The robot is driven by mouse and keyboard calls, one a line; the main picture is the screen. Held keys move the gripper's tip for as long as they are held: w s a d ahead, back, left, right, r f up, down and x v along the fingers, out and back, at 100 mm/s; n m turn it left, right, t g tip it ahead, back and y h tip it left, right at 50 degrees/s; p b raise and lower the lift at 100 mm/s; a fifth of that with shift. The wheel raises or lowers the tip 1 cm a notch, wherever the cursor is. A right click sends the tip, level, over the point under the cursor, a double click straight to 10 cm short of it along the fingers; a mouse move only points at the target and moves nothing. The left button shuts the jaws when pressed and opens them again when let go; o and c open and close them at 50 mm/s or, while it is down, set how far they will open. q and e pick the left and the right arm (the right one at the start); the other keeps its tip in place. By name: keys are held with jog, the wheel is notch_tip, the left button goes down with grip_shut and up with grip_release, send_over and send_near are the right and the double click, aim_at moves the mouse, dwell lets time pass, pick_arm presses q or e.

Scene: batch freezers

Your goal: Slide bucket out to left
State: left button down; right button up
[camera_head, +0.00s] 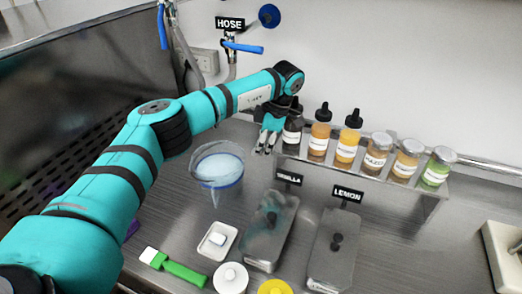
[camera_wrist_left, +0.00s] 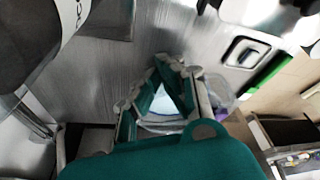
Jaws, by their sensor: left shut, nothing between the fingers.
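The bucket (camera_head: 217,168) is clear with a blue-tinted rim and pale contents. It stands upright on the metal counter, left of the bottle shelf. My left gripper (camera_head: 266,143) is at the right of the bucket, between it and the dark dropper bottle. Its fingers are shut with nothing between them. I cannot tell whether they touch the bucket. In the left wrist view, the shut fingers (camera_wrist_left: 166,66) partly cover the bucket (camera_wrist_left: 216,92), whose clear wall shows to their right. My right gripper is not in view.
A metal shelf (camera_head: 416,190) holds several bottles and jars at the back right. Two lidded metal containers labelled vanilla (camera_head: 265,240) and lemon (camera_head: 332,262) stand in front. A white dish (camera_head: 217,240) and green-handled tool (camera_head: 180,270) lie before the bucket. My left arm passes over the counter's left side.

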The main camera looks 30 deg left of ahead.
pick_arm(q)
jog(key=p+x, duration=0.2)
jog(key=x, duration=0.6)
jog(key=shift+s+a+f, duration=0.1)
jog(key=shift+s+f, duration=0.05)
